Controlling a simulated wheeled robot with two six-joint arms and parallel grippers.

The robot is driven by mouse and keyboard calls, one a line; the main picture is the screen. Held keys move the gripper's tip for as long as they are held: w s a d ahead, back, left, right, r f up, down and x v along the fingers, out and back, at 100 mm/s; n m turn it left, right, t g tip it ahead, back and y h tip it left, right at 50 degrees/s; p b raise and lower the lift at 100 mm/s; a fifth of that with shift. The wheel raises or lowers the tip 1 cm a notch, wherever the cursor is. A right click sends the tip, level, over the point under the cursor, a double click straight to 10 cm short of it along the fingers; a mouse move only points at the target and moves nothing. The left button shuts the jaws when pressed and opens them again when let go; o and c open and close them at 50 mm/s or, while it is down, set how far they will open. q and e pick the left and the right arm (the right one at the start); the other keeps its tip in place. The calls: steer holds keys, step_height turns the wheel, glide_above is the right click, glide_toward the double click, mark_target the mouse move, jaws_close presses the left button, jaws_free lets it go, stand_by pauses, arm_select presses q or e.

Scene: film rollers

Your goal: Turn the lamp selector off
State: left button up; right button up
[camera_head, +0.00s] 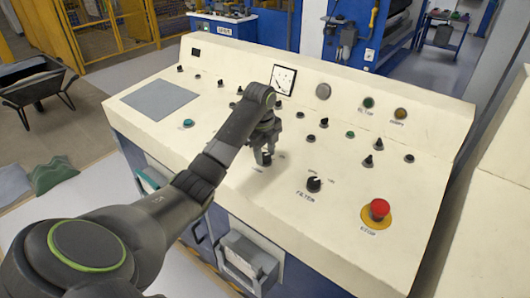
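My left gripper (264,157) points down at the cream control panel (220,205), with its fingertips at panel height. A dark knob seems to be at or between the fingertips, with faint label marks beside it. The gripper covers most of that spot, so I cannot read a lamp label or see how the fingers sit on the knob. A black selector knob (314,184) labelled FILTER, with a pale pointer mark, is to the right of the gripper and apart from it. My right gripper is not in view.
A red stop button (379,208) on a yellow disc is at the panel's right front. Several small black knobs stand behind the gripper, near a white dial meter (283,79). A teal button (188,123) and a flat grey plate (159,98) are at the left.

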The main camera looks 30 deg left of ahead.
arm_select(q)
steer(key=c, duration=0.6)
steer(key=shift+o, duration=0.2)
steer(key=shift+r+p, duration=0.15)
steer(key=shift+p, duration=0.45)
steer(key=n+p, duration=0.8)
steer(key=p, duration=0.3)
steer(key=shift+r+p, duration=0.15)
steer(key=shift+p, duration=0.15)
steer(key=shift+w+f+n+p, duration=0.1)
steer(key=shift+f+n+p, duration=0.1)
steer(key=shift+n+p, duration=1.6)
steer(key=shift+n, duration=0.3)
steer(key=o, duration=1)
steer(key=shift+c, duration=0.2)
